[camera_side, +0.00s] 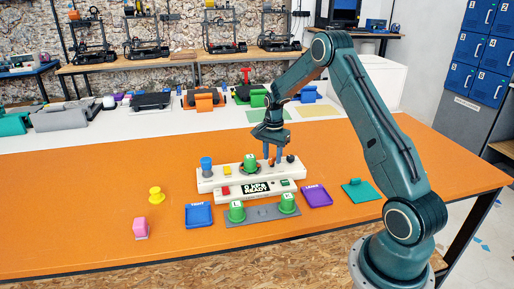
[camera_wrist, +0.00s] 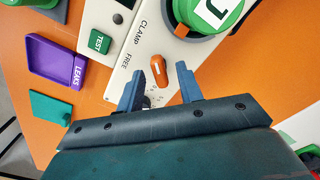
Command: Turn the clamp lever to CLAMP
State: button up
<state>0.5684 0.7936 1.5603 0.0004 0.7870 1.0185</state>
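The clamp lever (camera_wrist: 158,74) is a small orange handle with a white line, on the white test station (camera_side: 212,184). In the wrist view it sits beside the printed word FREE, with CLAMP printed farther up. My gripper (camera_wrist: 160,86) is open, with one blue-grey finger on each side of the lever and gaps showing between. In the side view my gripper (camera_side: 272,160) points down over the right part of the station; the lever cannot be made out there. A green lettered part (camera_wrist: 210,14) stands in the station's seat and also shows in the side view (camera_side: 250,162).
The station has a green TEST button (camera_wrist: 100,42) and a display (camera_side: 257,187) reading 0 KPA READY. In front is a grey rack (camera_side: 262,212) with two green parts. A blue tray (camera_side: 198,215), purple LEAKS tray (camera_side: 317,194) and teal piece (camera_side: 360,190) lie around it.

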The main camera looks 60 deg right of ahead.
aim_at(271, 159)
jog(key=shift+r, duration=0.15)
notch_tip(271, 159, up, 14)
jog(key=shift+f, duration=0.25)
dwell(0.4)
jog(key=s+a+r+n+t, duration=0.1)
jog(key=s+a+r+n, duration=0.4)
jog(key=a, duration=0.4)
jog(key=s+a+r+n+t, duration=0.2)
jog(key=s+a+r+n, duration=0.2)
jog(key=a+r, duration=0.45)
jog(key=s+a+f+n+t, duration=0.1)
jog(key=s+a+n, duration=0.3)
jog(key=s, duration=0.4)
jog(key=s+a+f+n+t, duration=0.1)
jog(key=s+a+n, duration=0.4)
jog(key=s, duration=0.4)
jog(key=shift+s+a+f+t, duration=0.15)
jog(key=shift+a+f+t, duration=0.15)
jog(key=shift+a, duration=0.55)
